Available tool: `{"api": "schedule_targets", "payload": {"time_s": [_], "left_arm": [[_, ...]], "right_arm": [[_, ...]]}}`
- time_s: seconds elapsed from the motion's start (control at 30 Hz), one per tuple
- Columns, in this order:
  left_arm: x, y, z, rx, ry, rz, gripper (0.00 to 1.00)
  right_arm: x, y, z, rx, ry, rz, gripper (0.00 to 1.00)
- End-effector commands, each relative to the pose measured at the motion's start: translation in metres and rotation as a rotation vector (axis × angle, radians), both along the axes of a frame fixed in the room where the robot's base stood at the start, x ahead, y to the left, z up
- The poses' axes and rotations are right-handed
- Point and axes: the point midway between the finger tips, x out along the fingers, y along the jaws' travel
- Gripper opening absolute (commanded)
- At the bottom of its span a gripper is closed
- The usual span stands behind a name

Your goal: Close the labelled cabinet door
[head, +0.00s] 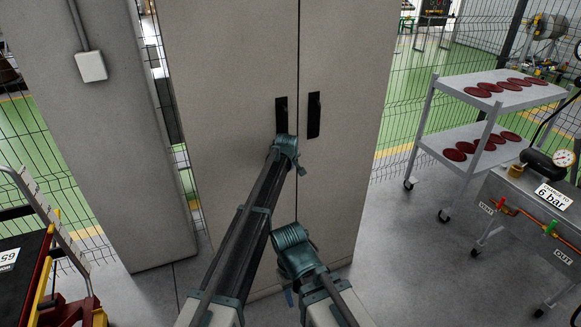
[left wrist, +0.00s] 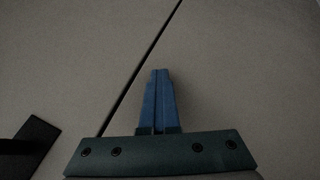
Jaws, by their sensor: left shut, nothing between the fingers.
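A tall beige cabinet fills the middle of the head view. Its left door (head: 225,120) and right door (head: 345,165) meet at a thin dark seam and look about flush. Each has a black handle, the left one (head: 281,112) and the right one (head: 314,115). I see no label on the doors. My left arm reaches up in front of the left door, its fingers hidden in the head view. In the left wrist view my left gripper (left wrist: 160,72) is shut and empty, facing the door surface beside the seam; contact is unclear. My right arm is low, its jaws unseen.
A grey panel with a switch box (head: 91,66) stands at left. A red and yellow cart (head: 45,275) is at lower left. A shelf trolley (head: 455,85) with red discs and a gauge bench (head: 535,205) are at right. Grey floor is clear between cabinet and trolley.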

Motion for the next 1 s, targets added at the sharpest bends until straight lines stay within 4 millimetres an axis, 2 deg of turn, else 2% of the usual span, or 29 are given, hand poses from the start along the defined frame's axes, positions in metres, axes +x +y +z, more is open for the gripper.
{"api": "schedule_targets", "payload": {"time_s": [0.03, 0.27, 0.8, 1.0], "left_arm": [[0.011, 0.006, 0.006, 0.003, -0.026, 0.006, 0.0], [0.0, 0.008, 0.023, 0.002, -0.023, 0.007, 0.0], [-0.067, 0.012, 0.099, 0.0, -0.007, 0.001, 0.0], [-0.08, 0.013, 0.113, 0.0, -0.004, 0.0, 0.0]], "right_arm": [[0.0, 0.0, 0.003, 0.0, 0.0, 0.0, 0.5], [0.0, 0.0, 0.02, 0.0, 0.0, 0.0, 0.5], [0.0, 0.0, 0.098, 0.0, 0.0, 0.0, 0.5], [0.0, 0.0, 0.113, 0.0, 0.0, 0.0, 0.5]]}}
